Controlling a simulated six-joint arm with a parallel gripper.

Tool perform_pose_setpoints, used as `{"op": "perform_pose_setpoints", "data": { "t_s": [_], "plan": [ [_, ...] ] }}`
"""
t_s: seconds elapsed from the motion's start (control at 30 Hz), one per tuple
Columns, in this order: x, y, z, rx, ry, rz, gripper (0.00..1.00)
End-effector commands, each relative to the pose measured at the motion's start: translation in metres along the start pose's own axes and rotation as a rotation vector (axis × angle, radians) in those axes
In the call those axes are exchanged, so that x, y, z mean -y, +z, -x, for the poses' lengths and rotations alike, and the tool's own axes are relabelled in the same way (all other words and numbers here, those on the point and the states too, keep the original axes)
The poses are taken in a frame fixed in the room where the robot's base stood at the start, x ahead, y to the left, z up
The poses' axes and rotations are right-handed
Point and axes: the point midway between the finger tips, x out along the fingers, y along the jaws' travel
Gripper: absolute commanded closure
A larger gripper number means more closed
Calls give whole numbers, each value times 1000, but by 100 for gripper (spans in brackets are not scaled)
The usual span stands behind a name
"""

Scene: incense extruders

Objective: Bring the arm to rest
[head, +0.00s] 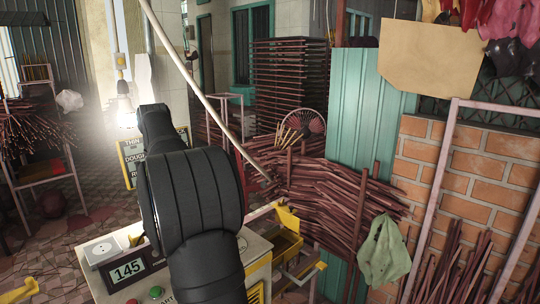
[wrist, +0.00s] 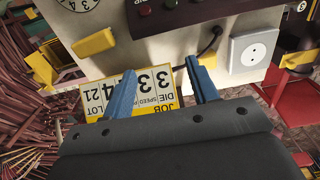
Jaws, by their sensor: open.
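My gripper (wrist: 160,68) shows in the wrist view as two blue fingers standing apart. Nothing is between them. Behind them is a yellow-and-white job sign (wrist: 150,92) with printed numbers, upside down in this view. It sits below the pale front of a machine (wrist: 150,40). In the head view my dark arm rises through the middle and bends at the top. It hides part of the machine (head: 258,250); my fingers cannot be made out there.
The machine carries a display reading 145 (head: 128,270), a white socket (head: 102,250) and a yellow tray (head: 285,245). Bundles of dark red sticks (head: 335,205) lie behind at right. A tall stack of racks (head: 290,85) stands farther back. A pale pole (head: 205,95) slants behind my arm.

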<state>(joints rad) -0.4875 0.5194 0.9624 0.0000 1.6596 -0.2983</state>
Motion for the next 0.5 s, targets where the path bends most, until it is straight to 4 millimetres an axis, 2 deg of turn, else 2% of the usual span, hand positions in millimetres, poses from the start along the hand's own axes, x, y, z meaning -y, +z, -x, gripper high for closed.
{"op": "perform_pose_setpoints", "data": {
  "t_s": [0.07, 0.1, 0.5],
  "plan": [
    [-12, 10, 9, -1, 0, -4, 46],
    [0, 2, 5, 2, -1, 3, 46],
    [71, -38, -10, 1, 0, 4, 46]
  ]
}}
